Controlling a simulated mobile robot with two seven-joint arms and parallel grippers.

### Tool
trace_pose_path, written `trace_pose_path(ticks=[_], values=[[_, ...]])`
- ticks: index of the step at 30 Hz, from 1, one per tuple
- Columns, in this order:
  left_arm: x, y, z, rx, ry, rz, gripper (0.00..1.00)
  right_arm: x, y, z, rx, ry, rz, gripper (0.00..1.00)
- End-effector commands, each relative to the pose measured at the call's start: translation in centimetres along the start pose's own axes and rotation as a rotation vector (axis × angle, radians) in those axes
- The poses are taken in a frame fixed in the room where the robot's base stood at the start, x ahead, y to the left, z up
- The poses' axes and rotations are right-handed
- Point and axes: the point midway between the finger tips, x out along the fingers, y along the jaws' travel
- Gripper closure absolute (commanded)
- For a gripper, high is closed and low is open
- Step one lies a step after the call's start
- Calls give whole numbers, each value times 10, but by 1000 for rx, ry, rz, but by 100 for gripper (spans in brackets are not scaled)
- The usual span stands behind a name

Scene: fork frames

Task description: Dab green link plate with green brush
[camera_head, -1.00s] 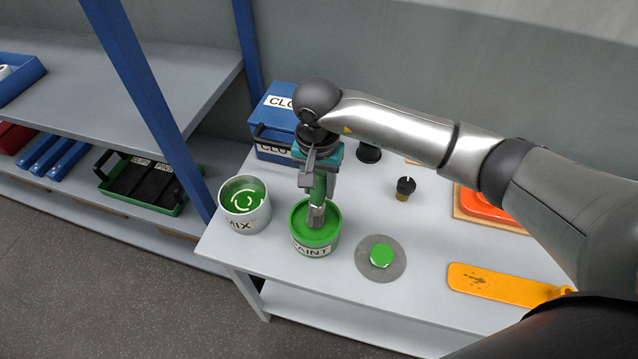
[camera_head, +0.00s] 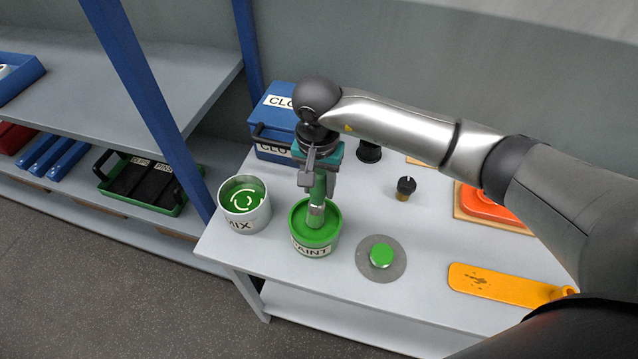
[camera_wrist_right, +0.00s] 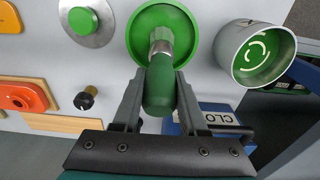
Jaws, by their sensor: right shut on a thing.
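My right gripper (camera_head: 317,178) is shut on the green handle of the brush, which also shows in the right wrist view (camera_wrist_right: 159,88). The brush (camera_head: 317,212) points down into the pot marked PAINT (camera_head: 313,246), with its metal collar and green tip showing above the paint. I cannot tell whether the tip touches the paint. A round green piece (camera_head: 381,254) on a grey disc (camera_head: 398,267) lies right of the pot. No plainly link-shaped green plate shows, and I cannot tell whether this piece is the one named. My left gripper is not in view.
A white pot marked MIX (camera_head: 243,222) stands left of the paint pot. A blue box (camera_head: 275,118) is behind. An orange bar (camera_head: 505,284), a black knob (camera_head: 406,185) and an orange piece (camera_head: 485,203) on a wooden board are to the right.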

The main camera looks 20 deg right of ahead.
Motion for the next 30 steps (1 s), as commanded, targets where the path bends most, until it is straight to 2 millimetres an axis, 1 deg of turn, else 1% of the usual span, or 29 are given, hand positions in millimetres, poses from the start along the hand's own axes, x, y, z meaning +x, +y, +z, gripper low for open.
trace_pose_path(ticks=[19,23,30], values=[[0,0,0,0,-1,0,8,1,1,1,-1,-3,4,100],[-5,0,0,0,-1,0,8,-8,1,0,-1,-2,3,100],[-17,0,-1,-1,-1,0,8,-28,0,-1,-2,0,2,100]])
